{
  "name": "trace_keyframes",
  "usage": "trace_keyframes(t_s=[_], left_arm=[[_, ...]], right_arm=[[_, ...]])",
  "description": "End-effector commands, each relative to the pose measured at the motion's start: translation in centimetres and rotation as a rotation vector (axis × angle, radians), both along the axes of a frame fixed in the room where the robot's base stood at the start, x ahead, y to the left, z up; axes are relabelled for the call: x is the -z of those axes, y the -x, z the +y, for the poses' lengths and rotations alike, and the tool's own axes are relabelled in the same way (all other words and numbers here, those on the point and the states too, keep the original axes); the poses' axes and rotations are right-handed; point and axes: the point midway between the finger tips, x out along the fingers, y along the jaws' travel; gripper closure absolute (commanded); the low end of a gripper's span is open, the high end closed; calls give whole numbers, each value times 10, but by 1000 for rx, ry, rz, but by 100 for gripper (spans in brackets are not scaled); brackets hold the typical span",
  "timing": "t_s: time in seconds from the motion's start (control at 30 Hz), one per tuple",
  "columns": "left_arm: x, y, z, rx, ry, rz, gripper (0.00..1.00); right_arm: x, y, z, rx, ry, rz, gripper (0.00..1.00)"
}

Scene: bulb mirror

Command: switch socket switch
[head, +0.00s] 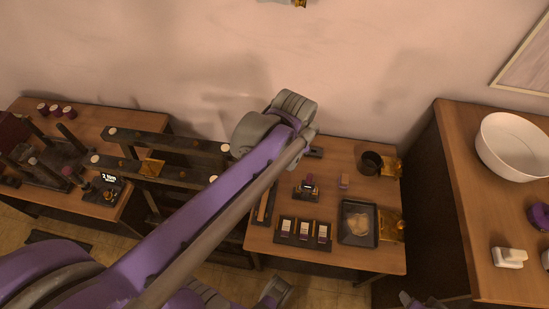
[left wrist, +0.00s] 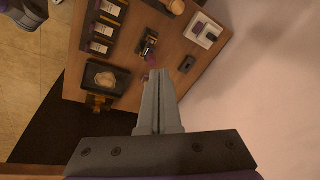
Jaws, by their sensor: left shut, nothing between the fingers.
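Three dark modules with pale labels (head: 303,232) stand in a row at the front of the middle table; they also show in the left wrist view (left wrist: 103,29). A small dark device with pale and purple parts (head: 305,190) stands behind them, with a small pinkish-purple piece (head: 344,181) to its right. A white plate with dark inserts (left wrist: 205,31) lies near the wall edge; my arm hides it in the head view. I cannot tell which item is the switch or socket. My left gripper (left wrist: 159,72) is shut and empty above the table.
A black tray with a tan lump (head: 344,238), a dark cup (head: 371,163) and gold pieces (head: 393,228) occupy the table's right side. A gap separates it from the right table with a white bowl (head: 515,150). Dark racks (head: 180,143) stand left.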

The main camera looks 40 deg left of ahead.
Motion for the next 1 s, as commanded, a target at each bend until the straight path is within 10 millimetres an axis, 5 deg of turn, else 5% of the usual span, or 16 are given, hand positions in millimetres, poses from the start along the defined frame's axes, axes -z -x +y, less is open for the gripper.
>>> trace_keyframes(t_s=[0.3,0.5,1.0], left_arm=[[63,-75,72,303,-81,205,100],[106,-106,115,471,-90,312,100],[159,-117,142,568,-85,368,100]], right_arm=[[57,3,0,0,0,18,50],[84,3,0,0,0,27,50],[104,2,0,0,0,34,50]])
